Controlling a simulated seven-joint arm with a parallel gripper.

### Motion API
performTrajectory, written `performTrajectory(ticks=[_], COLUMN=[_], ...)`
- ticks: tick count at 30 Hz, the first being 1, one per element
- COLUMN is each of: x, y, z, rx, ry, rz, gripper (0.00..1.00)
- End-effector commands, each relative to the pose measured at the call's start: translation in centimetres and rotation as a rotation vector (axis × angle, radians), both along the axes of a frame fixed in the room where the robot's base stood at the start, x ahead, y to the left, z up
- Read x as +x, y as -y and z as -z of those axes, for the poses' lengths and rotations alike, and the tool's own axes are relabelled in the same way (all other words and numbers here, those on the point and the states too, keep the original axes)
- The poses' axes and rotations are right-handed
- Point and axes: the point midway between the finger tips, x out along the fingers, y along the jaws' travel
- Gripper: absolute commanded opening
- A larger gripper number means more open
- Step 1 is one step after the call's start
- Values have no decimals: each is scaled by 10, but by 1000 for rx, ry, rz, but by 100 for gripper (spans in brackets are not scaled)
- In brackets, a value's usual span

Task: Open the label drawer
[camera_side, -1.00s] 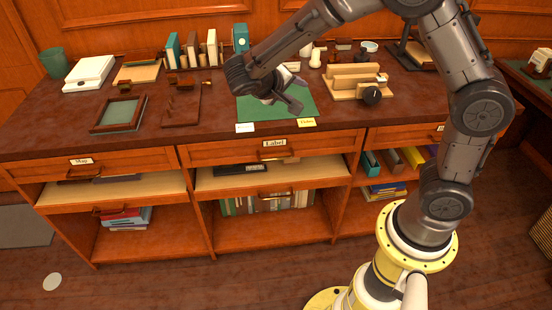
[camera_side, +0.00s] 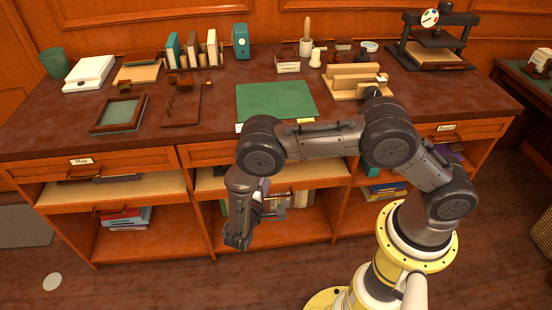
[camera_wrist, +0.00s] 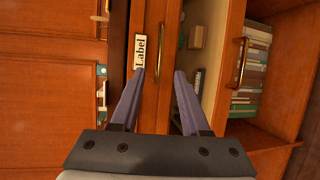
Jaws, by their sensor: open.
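The label drawer is a shut wooden drawer under the desk top. In the side view only part of its front (camera_side: 205,153) shows; my arm hides its label and handle. In the wrist view its white "Label" card (camera_wrist: 140,52) stands sideways, with the drawer's handle (camera_wrist: 161,48) just right of it, seen edge-on. My gripper (camera_wrist: 160,75) is open and empty, its two fingers pointing at the drawer front on either side of the handle's line. They look short of the handle; the exact gap is unclear. In the side view my gripper (camera_side: 276,209) hangs in front of the cabinet.
A lower brass handle (camera_wrist: 241,62) and a row of books (camera_wrist: 250,75) lie right of the drawer in the wrist view. The Map drawer (camera_side: 82,162) is at the left. A green mat (camera_side: 275,100) lies on the desk top.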

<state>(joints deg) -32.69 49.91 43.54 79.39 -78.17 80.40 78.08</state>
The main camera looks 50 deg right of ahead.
Motion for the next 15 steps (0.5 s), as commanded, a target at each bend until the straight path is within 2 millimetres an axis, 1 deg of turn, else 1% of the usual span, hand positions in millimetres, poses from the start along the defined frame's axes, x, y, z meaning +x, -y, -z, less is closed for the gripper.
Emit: performTrajectory(ticks=[1, 9, 15], x=[2, 22, 34], y=[10, 59, 88], z=[2, 12, 18], rx=[-2, 1, 1], ry=[-3, -2, -2], rz=[5, 7, 5], gripper=[46, 46, 46])
